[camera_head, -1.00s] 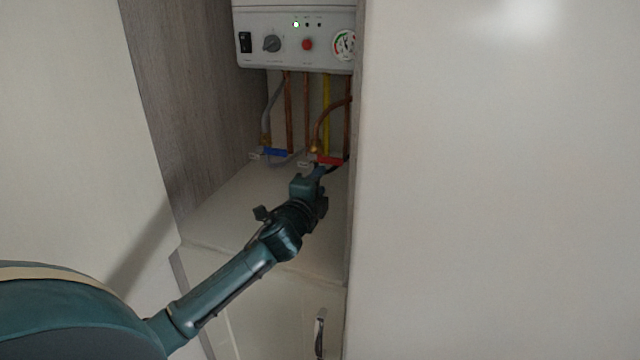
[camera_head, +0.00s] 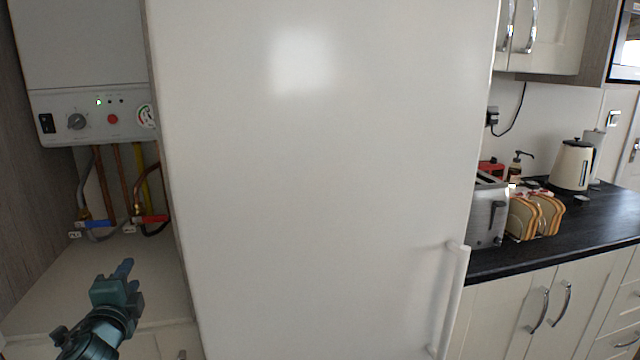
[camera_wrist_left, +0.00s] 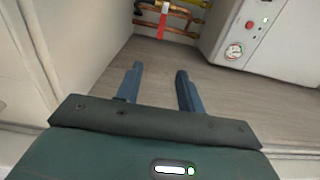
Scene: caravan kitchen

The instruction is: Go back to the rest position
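My left gripper (camera_head: 122,272) is at the lower left of the head view, in front of the open boiler cupboard. In the left wrist view its two blue fingers (camera_wrist_left: 158,85) stand apart with nothing between them. The boiler (camera_head: 90,112) hangs in the cupboard above copper and yellow pipes. A blue valve handle (camera_head: 97,223) and a red valve handle (camera_head: 150,218) sit on the pipes, behind and above the gripper, apart from it. The red handle also shows in the left wrist view (camera_wrist_left: 162,22). My right gripper is not in view.
A tall white fridge door (camera_head: 320,180) with a white handle (camera_head: 456,300) fills the middle. On the right, a dark worktop (camera_head: 610,218) holds a toaster (camera_head: 487,215), a bread rack (camera_head: 535,217) and a cream kettle (camera_head: 572,165). Cupboards with metal handles are below and above.

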